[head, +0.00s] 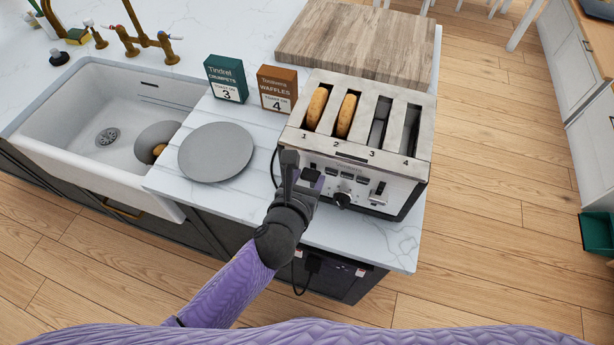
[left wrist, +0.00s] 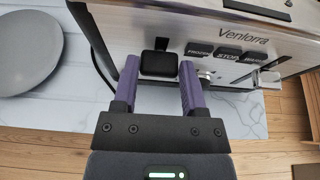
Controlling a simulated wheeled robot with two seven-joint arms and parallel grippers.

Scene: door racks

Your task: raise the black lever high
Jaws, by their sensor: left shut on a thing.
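The silver toaster (head: 352,184) stands on the white counter, with slots numbered 1 to 4. Round bread pieces (head: 317,108) show in slots 1 and 2. The black lever (left wrist: 158,62) is at the left of the toaster's front, between the two purple fingers of my left gripper (left wrist: 158,86). In the head view the left gripper (head: 304,178) is shut on this lever (head: 312,174) and partly covers it. The lever's exact height on its track is hard to tell. A second lever (head: 378,190) is farther right on the front. My right gripper is in neither view.
A grey plate (head: 215,152) lies left of the toaster. A green box (head: 226,80) and a brown box (head: 277,88) stand behind the plate. A wooden board (head: 355,43) lies behind the toaster. The sink (head: 80,120) is at the left.

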